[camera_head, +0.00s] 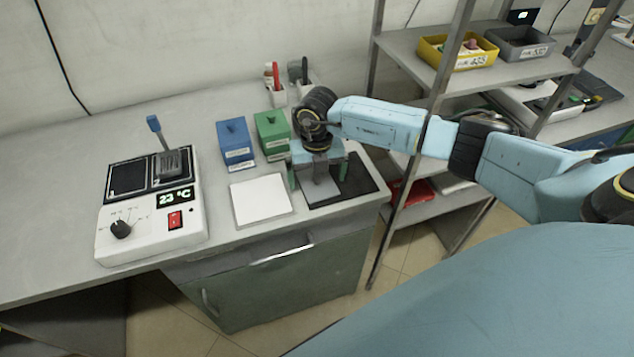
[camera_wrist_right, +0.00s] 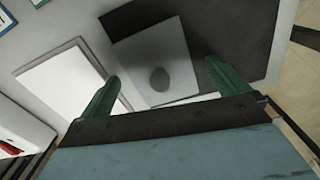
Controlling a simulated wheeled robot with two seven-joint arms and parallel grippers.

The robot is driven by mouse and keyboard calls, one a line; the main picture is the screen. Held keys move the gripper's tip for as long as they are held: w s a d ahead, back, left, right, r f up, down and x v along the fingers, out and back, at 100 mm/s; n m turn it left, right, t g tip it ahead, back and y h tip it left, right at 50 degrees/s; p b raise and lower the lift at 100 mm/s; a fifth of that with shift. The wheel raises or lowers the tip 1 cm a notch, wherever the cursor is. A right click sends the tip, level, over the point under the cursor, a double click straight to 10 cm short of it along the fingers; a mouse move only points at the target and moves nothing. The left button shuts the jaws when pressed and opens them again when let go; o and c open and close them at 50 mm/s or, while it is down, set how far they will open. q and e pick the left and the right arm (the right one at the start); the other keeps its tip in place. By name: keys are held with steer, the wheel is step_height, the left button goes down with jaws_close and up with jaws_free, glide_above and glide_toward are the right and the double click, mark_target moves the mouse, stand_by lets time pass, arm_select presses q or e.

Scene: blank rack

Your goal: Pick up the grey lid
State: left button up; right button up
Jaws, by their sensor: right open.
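The grey lid (camera_wrist_right: 178,50) is a flat square with a round knob (camera_wrist_right: 158,78) in its middle. It lies over the left part of a black mat (camera_wrist_right: 245,40) on the bench. In the head view the lid (camera_head: 319,192) shows under my right gripper (camera_head: 318,176), which partly hides it. My right gripper is open and points down, its green fingers on either side of the lid's knob. In the wrist view the space between the fingertips (camera_wrist_right: 161,74) holds nothing gripped. My left gripper is not in view.
A white square plate (camera_head: 261,199) lies left of the mat. Behind stand a blue box (camera_head: 235,143) and a green box (camera_head: 272,134). A hot-plate device (camera_head: 150,228) is on the left. A metal shelf rack (camera_head: 405,45) stands close on the right, beside my right arm.

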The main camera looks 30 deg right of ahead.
steer(key=c, duration=1)
